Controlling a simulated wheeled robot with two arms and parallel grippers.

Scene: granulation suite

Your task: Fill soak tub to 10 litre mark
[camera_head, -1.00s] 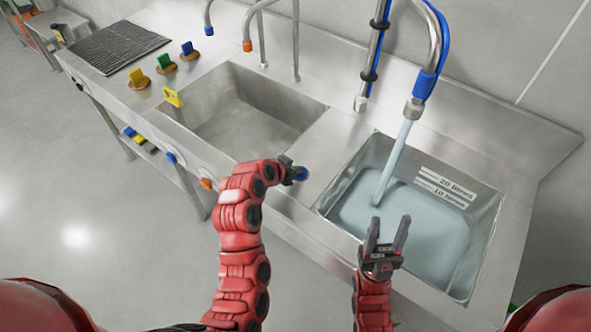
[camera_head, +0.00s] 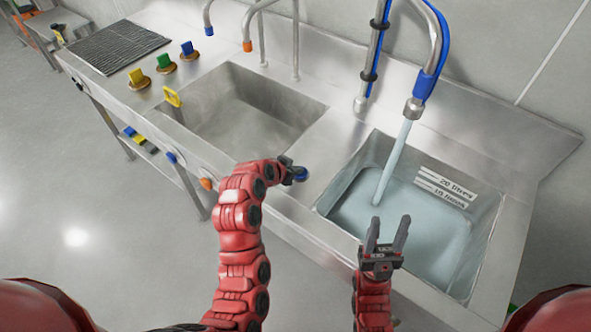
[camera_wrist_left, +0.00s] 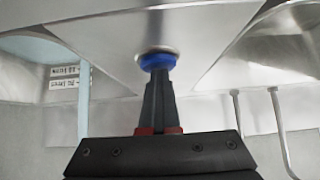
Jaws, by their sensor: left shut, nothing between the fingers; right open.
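The soak tub (camera_head: 484,240) is the right-hand steel basin, with pale blue water (camera_head: 412,222) in it. A stream (camera_head: 392,165) runs into it from the blue-hosed tap (camera_head: 414,106). The 20 litres label (camera_head: 445,182) is clear of the water; the water surface lies close to the 10 litres label (camera_head: 440,193). My right gripper (camera_head: 385,233) is open and empty above the tub's near side.
Orange-tipped (camera_head: 247,46) and blue-tipped taps (camera_head: 208,30) rise at the back.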

